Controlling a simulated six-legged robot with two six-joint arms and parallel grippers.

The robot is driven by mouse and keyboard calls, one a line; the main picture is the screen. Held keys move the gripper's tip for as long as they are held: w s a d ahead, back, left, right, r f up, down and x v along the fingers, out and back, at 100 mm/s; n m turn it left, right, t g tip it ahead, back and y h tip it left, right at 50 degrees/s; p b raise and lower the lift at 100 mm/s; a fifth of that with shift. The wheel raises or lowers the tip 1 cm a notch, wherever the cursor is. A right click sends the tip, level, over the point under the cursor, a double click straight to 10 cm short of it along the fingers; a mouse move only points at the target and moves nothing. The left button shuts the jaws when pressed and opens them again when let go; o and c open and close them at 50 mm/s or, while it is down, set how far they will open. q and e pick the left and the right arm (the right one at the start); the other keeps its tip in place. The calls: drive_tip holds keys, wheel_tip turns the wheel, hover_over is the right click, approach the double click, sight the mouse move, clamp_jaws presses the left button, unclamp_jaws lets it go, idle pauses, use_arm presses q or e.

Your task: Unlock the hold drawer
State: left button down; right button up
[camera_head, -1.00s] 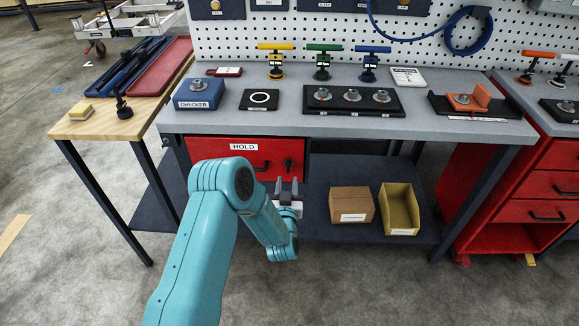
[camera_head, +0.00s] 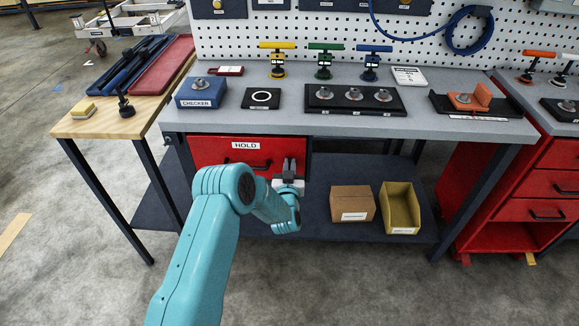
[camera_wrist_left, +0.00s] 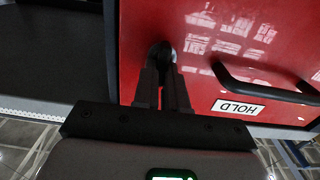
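The red hold drawer (camera_head: 205,155) is under the left part of the grey bench, with a white HOLD label (camera_head: 246,145) and a dark bar handle. Its front also fills much of the left wrist view (camera_wrist_left: 215,75), where the label is upside down. The dark lock key (camera_wrist_left: 162,50) sits on the drawer front, away from the handle (camera_wrist_left: 262,88). My left gripper (camera_head: 290,166) is at the lock; its fingers (camera_wrist_left: 162,72) are close together with the key between their tips. The exact contact is partly hidden. My right gripper is not in view.
A cardboard box (camera_head: 352,204) and a yellow bin (camera_head: 399,208) stand on the lower shelf, right of my left gripper. The bench top (camera_head: 430,128) above holds a blue checker box (camera_head: 201,93) and several fixtures. A bench leg (camera_head: 165,185) stands left of the drawer.

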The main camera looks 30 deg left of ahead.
use_arm(q)
drive_tip(key=shift+f, duration=0.1)
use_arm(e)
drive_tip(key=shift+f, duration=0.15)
use_arm(q)
drive_tip(key=shift+s+a+f+n+b, duration=0.15)
drive_tip(key=shift+n+b, duration=2.9)
drive_tip(key=shift+b, duration=1.75)
drive_tip(key=shift+s+a+f+n+b, duration=0.1)
drive_tip(key=shift+a+f+n+b, duration=0.1)
drive_tip(key=shift+n+b, duration=3.7)
drive_tip(key=shift+s+a+f+n+b, duration=0.15)
drive_tip(key=shift+n+b, duration=2)
drive_tip(key=shift+b, duration=3.5)
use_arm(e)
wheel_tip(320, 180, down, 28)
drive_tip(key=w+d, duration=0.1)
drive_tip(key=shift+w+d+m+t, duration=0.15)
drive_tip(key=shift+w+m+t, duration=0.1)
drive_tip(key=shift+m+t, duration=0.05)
use_arm(q)
drive_tip(key=shift+w, duration=0.1)
drive_tip(key=c, duration=1.2)
unclamp_jaws()
